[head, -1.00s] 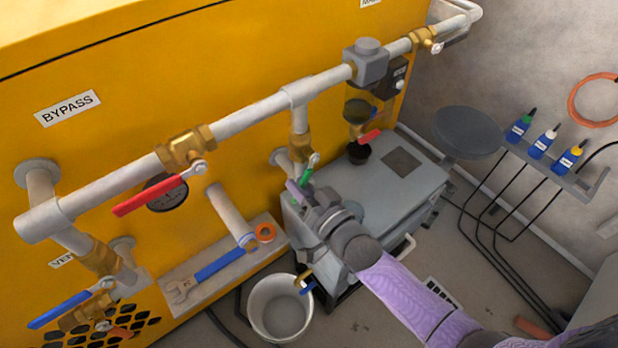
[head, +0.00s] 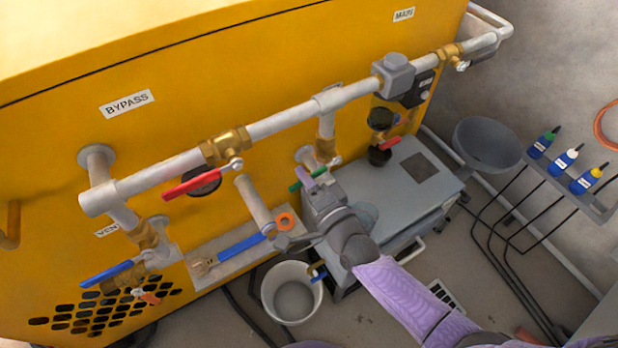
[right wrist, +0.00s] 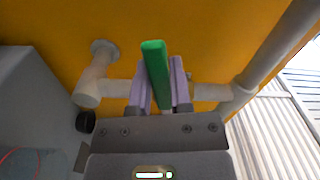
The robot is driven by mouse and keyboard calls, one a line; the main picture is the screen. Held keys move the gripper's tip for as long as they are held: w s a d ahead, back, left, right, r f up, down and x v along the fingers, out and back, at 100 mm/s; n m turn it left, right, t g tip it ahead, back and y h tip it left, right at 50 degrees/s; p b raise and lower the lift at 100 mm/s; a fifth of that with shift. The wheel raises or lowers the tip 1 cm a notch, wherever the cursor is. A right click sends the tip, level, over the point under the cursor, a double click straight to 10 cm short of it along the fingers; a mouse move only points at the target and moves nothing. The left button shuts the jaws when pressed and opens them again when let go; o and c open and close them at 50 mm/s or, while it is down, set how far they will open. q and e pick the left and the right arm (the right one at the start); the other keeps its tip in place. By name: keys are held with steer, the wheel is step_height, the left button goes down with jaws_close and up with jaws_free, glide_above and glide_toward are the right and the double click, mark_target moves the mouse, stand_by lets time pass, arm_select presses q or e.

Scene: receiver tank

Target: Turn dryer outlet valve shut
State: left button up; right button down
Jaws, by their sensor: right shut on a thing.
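The green lever (head: 293,187) sits on the brass valve (head: 326,149) of the short pipe that drops from the long white pipe. I take it for the dryer outlet valve, though no label for it is readable. My right gripper (head: 305,177) is shut on this lever. In the head view the lever slants across the drop pipe, down to the left. In the right wrist view the green lever (right wrist: 154,62) stands between the two purple fingers of my right gripper (right wrist: 162,85). The valve body is mostly hidden there. My left gripper is not in view.
A red lever (head: 203,181) under the BYPASS label and a blue lever (head: 107,275) are to the left. Another red lever (head: 390,143) is right of my gripper. A white bucket (head: 290,291) stands below, a grey box (head: 428,195) behind my wrist.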

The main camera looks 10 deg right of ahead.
steer(key=shift+r+m, duration=0.65)
steer(key=shift+m, duration=0.25)
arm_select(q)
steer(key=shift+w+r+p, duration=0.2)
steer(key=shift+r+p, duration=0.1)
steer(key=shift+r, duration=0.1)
arm_select(e)
steer(key=shift+r, duration=0.1)
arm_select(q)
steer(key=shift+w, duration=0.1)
arm_select(e)
steer(key=shift+m, duration=0.3)
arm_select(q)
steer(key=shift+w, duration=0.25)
arm_select(e)
steer(key=c, duration=0.5)
jaws_free()
steer(key=shift+c, duration=0.2)
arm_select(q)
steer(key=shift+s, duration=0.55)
